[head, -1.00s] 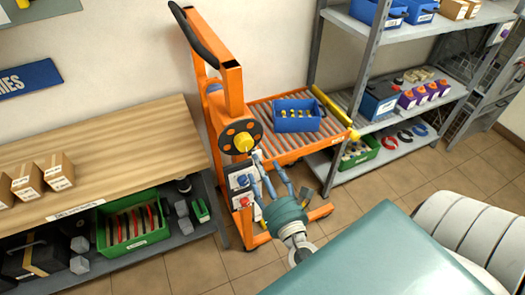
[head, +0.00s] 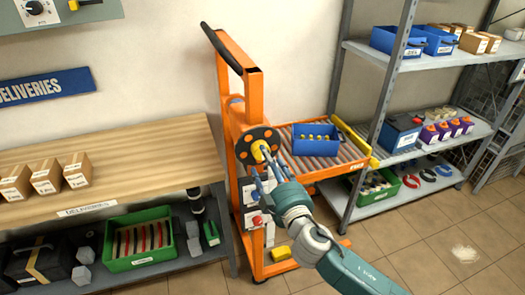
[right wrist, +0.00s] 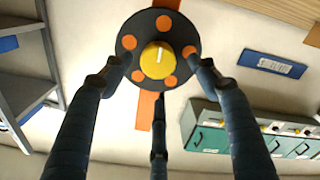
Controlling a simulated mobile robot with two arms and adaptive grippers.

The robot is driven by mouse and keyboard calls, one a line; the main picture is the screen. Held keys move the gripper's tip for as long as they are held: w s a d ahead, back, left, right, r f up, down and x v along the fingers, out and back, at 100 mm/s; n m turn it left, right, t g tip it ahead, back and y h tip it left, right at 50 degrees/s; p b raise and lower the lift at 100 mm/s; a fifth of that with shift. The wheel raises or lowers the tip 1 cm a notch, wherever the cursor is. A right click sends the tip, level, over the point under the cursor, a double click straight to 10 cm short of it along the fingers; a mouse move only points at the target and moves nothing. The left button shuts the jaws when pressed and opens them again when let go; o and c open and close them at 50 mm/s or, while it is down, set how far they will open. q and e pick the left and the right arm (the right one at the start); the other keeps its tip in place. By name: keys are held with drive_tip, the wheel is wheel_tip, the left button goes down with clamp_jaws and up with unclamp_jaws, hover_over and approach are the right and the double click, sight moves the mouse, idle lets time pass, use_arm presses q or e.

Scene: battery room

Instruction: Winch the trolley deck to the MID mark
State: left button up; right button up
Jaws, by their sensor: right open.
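The orange trolley (head: 223,97) stands between the bench and the shelf rack. On the trolley's mast is the black winch wheel (head: 244,146) with orange spots and a yellow hub (head: 260,150). The right wrist view shows the wheel face-on, with the yellow hub (right wrist: 157,61) in the middle. My right gripper (head: 264,168) is at the wheel, its fingers open and spread around the hub, with a finger over each side of the wheel's rim in the wrist view. I cannot make out a MID mark. My left gripper is not in view.
The wooden bench (head: 120,165) stands left, with a green bin (head: 120,262) below. The grey shelf rack (head: 365,140) stands right, holding blue bins and batteries. A yellow object (head: 281,254) is at the trolley's base.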

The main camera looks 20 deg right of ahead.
sight(260, 153)
drive_tip(key=w+p, duration=0.1)
drive_tip(key=w, duration=0.5)
drive_tip(key=shift+a, duration=0.1)
drive_tip(key=shift+s, duration=0.1)
drive_tip(key=c, duration=1.1)
drive_tip(key=shift+c, duration=0.2)
drive_tip(key=shift+a+r+n, duration=0.1)
drive_tip(key=shift+r+n, duration=0.05)
drive_tip(key=shift+n, duration=0.55)
drive_tip(key=shift+a+n, duration=0.1)
drive_tip(key=shift+n, duration=2.6)
